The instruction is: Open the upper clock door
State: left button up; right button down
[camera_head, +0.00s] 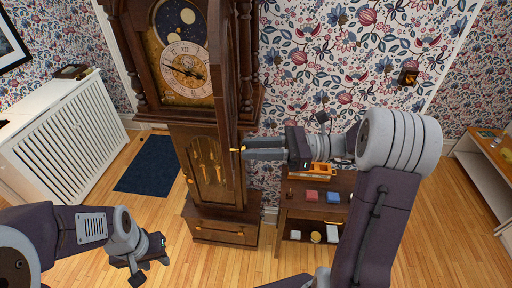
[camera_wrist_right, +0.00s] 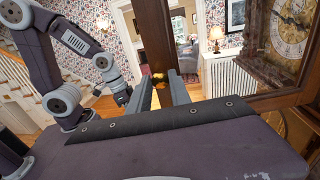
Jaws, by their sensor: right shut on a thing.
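The tall wooden clock (camera_head: 232,226) stands against the papered wall, with its round dial (camera_head: 186,70) uncovered in the upper case. The upper clock door (camera_head: 224,60) stands swung out to the right of the dial, seen nearly edge-on. My right gripper (camera_head: 243,149) is shut on the door's wooden stile near its lower end. In the right wrist view the stile (camera_wrist_right: 154,35) stands between the two fingers, with a brass knob (camera_wrist_right: 158,78) close by. My left gripper (camera_head: 150,258) hangs low at the left, away from the clock; its jaws are unclear.
A white radiator cover (camera_head: 62,130) stands left of the clock and a dark blue mat (camera_head: 147,165) lies on the floor. A low wooden cabinet (camera_head: 313,215) with small items is right of the clock, beneath my right arm.

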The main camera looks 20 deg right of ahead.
jog(key=c, duration=1.2)
grip_release()
jog(key=shift+d+f, duration=0.1)
jog(key=shift+d, duration=0.05)
jog(key=b+v, duration=0.3)
jog(key=v, duration=0.6)
jog(key=shift+b, duration=0.35)
